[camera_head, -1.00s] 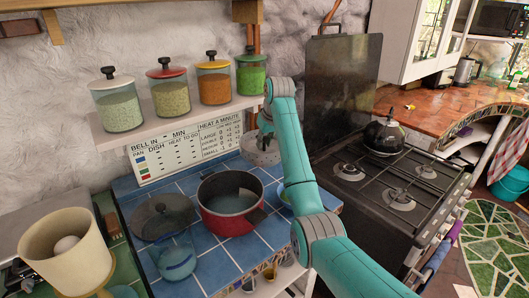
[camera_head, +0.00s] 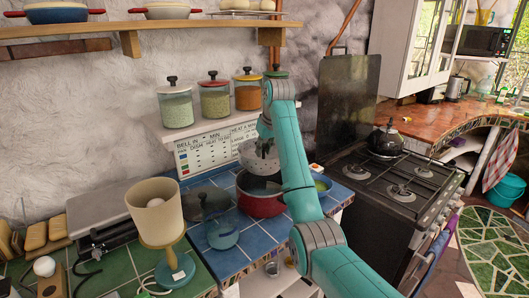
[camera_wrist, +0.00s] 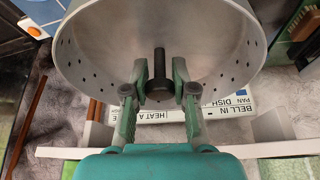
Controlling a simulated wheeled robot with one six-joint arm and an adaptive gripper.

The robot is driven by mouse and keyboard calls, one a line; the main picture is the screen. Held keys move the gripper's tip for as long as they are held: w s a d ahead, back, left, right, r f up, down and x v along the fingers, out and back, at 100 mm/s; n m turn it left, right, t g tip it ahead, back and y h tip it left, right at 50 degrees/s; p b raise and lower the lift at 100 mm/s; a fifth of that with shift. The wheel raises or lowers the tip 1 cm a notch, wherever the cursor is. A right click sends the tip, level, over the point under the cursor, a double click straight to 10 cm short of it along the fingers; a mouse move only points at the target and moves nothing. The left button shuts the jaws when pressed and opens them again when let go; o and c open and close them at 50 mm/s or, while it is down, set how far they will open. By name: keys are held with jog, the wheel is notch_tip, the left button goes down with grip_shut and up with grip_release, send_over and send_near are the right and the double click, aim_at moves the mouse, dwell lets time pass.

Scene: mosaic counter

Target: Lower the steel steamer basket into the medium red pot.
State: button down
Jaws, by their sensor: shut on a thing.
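The steel steamer basket (camera_head: 255,160) is a grey perforated bowl. My gripper (camera_head: 264,132) is shut on its dark central post and holds it raised. In the wrist view the basket (camera_wrist: 95,45) fills the top, with the fingers of my gripper (camera_wrist: 159,88) on either side of the post (camera_wrist: 159,60). The medium red pot (camera_head: 262,207) stands open on the blue tiled counter. In the head view the basket shows just above the pot's back rim; the exact gap cannot be told. My arm hides the pot's right side.
A shelf (camera_head: 205,127) with glass canisters overhangs behind. A lamp (camera_head: 156,205) stands at left, the stove (camera_head: 405,180) at right.

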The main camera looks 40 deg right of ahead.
aim_at(264, 156)
jog(key=shift+a+f, duration=0.15)
jog(key=shift+f, duration=1.7)
jog(key=shift+f, duration=0.65)
jog(key=shift+f, duration=0.75)
jog(key=shift+f, duration=0.35)
jog(key=shift+f, duration=1.8)
jog(key=shift+f, duration=0.45)
jog(key=shift+f, duration=0.95)
jog(key=shift+f, duration=0.45)
